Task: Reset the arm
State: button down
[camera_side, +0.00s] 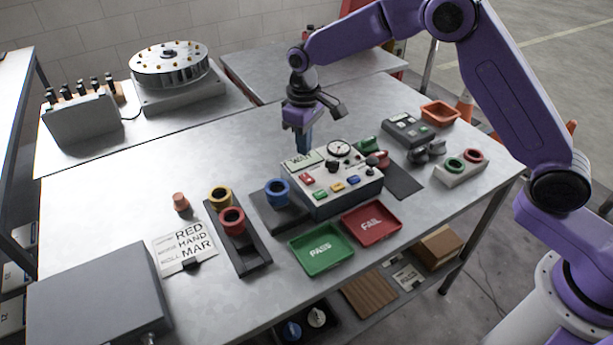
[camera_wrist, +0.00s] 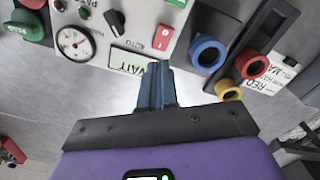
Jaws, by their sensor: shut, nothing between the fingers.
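My gripper (camera_side: 303,140) hangs from the purple arm, pointing down, just behind the back left corner of the white control box (camera_side: 340,190). Its blue fingers are shut and hold nothing. In the wrist view the gripper (camera_wrist: 155,68) shows its closed fingertips overlapping the box's "WAIT" display (camera_wrist: 128,62). I cannot tell whether they touch the box. The box carries a round gauge (camera_side: 339,149), a black knob (camera_wrist: 114,20) and coloured buttons.
A blue ring (camera_side: 277,190) stands left of the box. Yellow and red rings sit on a dark rack (camera_side: 247,258). Green PASS (camera_side: 322,262) and red FAIL (camera_side: 388,238) trays lie in front. A grey keypad unit (camera_side: 407,131) stands right.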

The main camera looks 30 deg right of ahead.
dwell(0.4)
jog(key=s+d+r+n, duration=0.2)
jog(key=s+r, duration=0.2)
jog(key=s, duration=0.6)
jog(key=s+d+r+n, duration=0.1)
jog(key=s+r, duration=0.3)
jog(key=s, duration=0.5)
jog(key=s+d+n, duration=0.1)
jog(key=s+d, duration=0.5)
jog(key=s, duration=0.3)
jog(key=s+d+n, duration=0.2)
jog(key=s+d, duration=0.4)
jog(key=s, duration=0.4)
jog(key=shift+s+d+n, duration=0.25)
jog(key=shift+n, duration=0.05)
